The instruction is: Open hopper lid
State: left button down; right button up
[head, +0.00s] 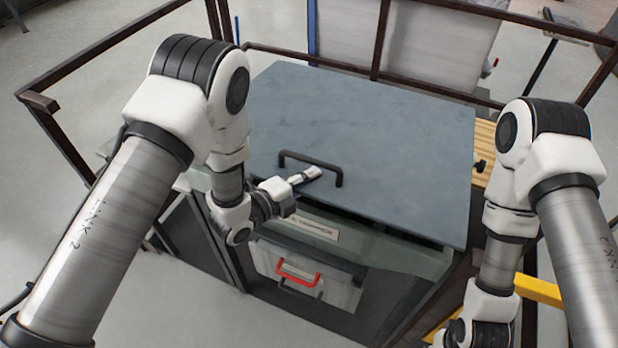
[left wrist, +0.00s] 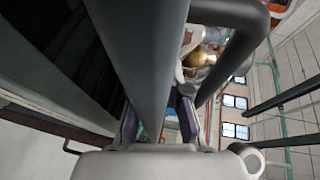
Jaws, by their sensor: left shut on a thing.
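The hopper lid (head: 375,115) is a large blue-grey plate on top of the green hopper body (head: 375,245). A dark gap shows under its front edge toward the right; how far it is raised I cannot tell. A black bar handle (head: 312,160) stands near the lid's front left edge.
Below the lid is a pale drawer or box front with a red handle (head: 298,273). Brown rail frames (head: 375,40) stand behind and left of the hopper. A yellow bar (head: 537,290) lies at the lower right. A wooden board (head: 484,150) is right of the lid.

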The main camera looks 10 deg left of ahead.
pick_arm(q)
jog(key=w+d+r+g+p, duration=0.1)
jog(key=w+r+p, duration=0.2)
jog(key=r, duration=0.6)
jog(key=w+d+r+g+y+p, duration=0.1)
jog(key=w+r+p, duration=0.3)
jog(key=r, duration=0.6)
jog(key=w+d+r+n+g+y+p, duration=0.1)
jog(key=w+r+p, duration=0.3)
jog(key=r, duration=0.6)
jog(key=shift+w+d, duration=0.5)
jog(key=shift+w, duration=0.05)
jog(key=c, duration=1.1)
grip_release()
jog(key=shift+c, duration=0.2)
jog(key=v, duration=1.2)
